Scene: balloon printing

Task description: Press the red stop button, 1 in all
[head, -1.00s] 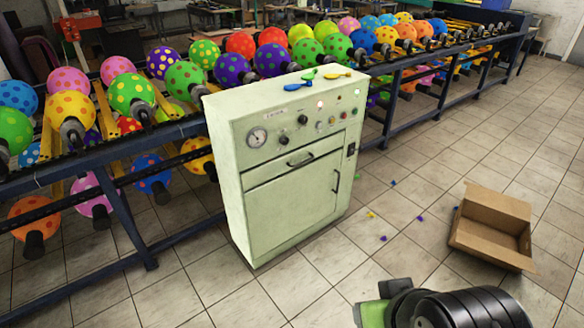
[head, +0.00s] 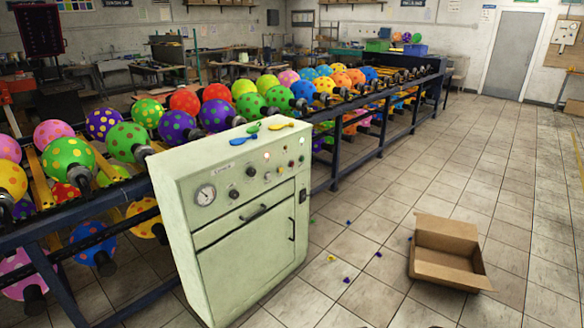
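A pale green control cabinet (head: 248,255) stands left of the middle in the head view. Its sloped upper panel holds a round gauge (head: 206,194), two black knobs, a glowing pale lamp (head: 267,156) and several small coloured buttons and lamps. A small reddish button (head: 280,170) sits in the lower row at the panel's right part. The controls are too small to tell for sure which is the stop button or whether it is pressed. My gripper is not in view.
A dark blue rack (head: 350,165) with rows of spotted balloons runs behind the cabinet. Flat balloons (head: 275,126) lie on the cabinet's top. An open cardboard box (head: 445,250) sits on the floor at right, with small coloured scraps nearby.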

